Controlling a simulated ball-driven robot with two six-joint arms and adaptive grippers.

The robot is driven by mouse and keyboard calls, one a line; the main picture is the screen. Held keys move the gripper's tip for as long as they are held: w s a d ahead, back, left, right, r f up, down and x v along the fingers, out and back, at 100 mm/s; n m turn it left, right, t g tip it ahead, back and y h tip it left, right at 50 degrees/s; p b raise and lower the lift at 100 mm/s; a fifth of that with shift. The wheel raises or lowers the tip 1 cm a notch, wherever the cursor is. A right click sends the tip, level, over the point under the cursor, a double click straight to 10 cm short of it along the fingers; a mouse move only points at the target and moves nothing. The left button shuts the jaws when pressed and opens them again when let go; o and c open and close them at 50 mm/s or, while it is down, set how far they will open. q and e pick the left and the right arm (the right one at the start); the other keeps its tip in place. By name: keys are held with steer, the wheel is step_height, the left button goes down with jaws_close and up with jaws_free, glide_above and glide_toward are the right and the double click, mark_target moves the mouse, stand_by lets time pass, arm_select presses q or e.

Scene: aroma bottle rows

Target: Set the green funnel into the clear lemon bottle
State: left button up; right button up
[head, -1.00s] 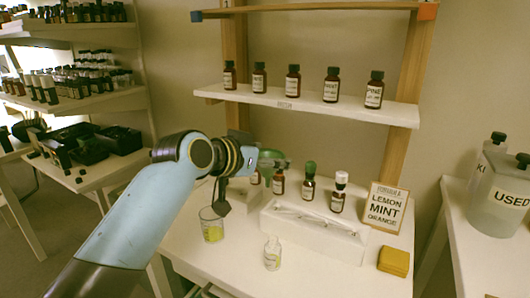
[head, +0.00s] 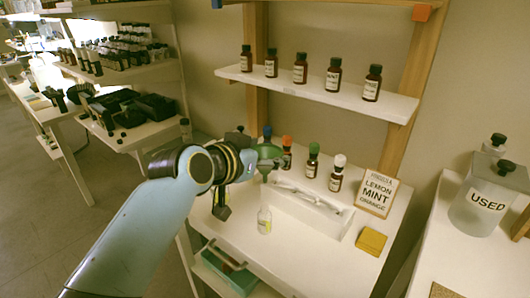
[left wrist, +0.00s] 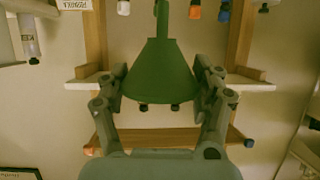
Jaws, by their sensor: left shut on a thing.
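In the left wrist view, which looks upside down, the fingers (left wrist: 160,88) close on both sides of the funnel's cone (left wrist: 160,72). The depth alignment is hard to tell. My right gripper is not in view.
A sign (head: 377,193) and yellow block (head: 371,241) sit to the right. A shelf (head: 320,90) with brown bottles is above. An open drawer (head: 215,262) is below the table's front.

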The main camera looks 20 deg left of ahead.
mark_target(265, 182)
arm_select(q)
steer(key=shift+f+b, duration=1.95)
steer(key=shift+f, duration=1)
steer(key=shift+r, duration=0.1)
steer(key=shift+p, duration=0.5)
steer(key=shift+f+b, duration=0.4)
steer(key=shift+f, duration=0.15)
steer(key=shift+f+b, duration=1.5)
steer(key=shift+f, duration=0.45)
steer(key=o, duration=1.1)
steer(key=shift+c, duration=0.2)
